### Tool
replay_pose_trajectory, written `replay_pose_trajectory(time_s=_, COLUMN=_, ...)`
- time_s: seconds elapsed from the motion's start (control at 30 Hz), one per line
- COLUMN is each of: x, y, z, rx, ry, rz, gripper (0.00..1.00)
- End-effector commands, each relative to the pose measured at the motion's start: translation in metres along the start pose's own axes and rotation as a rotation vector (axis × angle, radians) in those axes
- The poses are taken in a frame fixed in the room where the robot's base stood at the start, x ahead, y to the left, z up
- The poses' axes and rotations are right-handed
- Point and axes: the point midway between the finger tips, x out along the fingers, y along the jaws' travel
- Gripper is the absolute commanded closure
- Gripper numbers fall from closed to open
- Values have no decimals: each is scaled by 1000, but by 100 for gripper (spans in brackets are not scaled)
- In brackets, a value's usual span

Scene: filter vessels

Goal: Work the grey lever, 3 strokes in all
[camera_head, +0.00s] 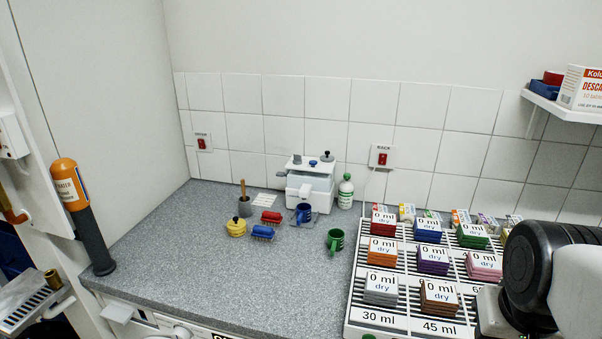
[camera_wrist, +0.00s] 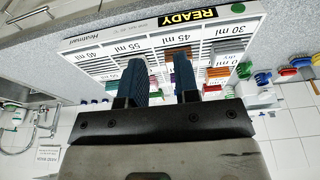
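I cannot make out a grey lever for certain in either view. A white filter machine (camera_head: 310,189) stands against the tiled wall at the back of the counter, with a small grey part (camera_head: 297,159), a blue part and a dark knob on top. Which of these, if any, is the lever is too small to tell. My gripper (camera_wrist: 161,82) shows in the wrist view with its two blue fingers apart and nothing visibly held between them. It is over the rack side of the counter. In the head view its fingers are hidden or out of frame.
A white slatted rack (camera_head: 376,320) with several coloured stacks marked "0 ml dry" fills the right front. The front-left counter is clear.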

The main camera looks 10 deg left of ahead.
Motion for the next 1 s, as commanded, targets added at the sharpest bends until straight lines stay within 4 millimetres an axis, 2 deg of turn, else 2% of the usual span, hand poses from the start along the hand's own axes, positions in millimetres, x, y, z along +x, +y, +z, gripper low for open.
replay_pose_trajectory(time_s=0.03, x=0, y=0, z=0, rx=0, ry=0, rz=0, gripper=79)
replay_pose_trajectory(time_s=0.17, x=0, y=0, z=0, rx=0, ry=0, rz=0, gripper=99)
replay_pose_trajectory(time_s=0.2, x=0, y=0, z=0, rx=0, ry=0, rz=0, gripper=100)
replay_pose_trajectory(time_s=1.0, x=0, y=0, z=0, rx=0, ry=0, rz=0, gripper=100)
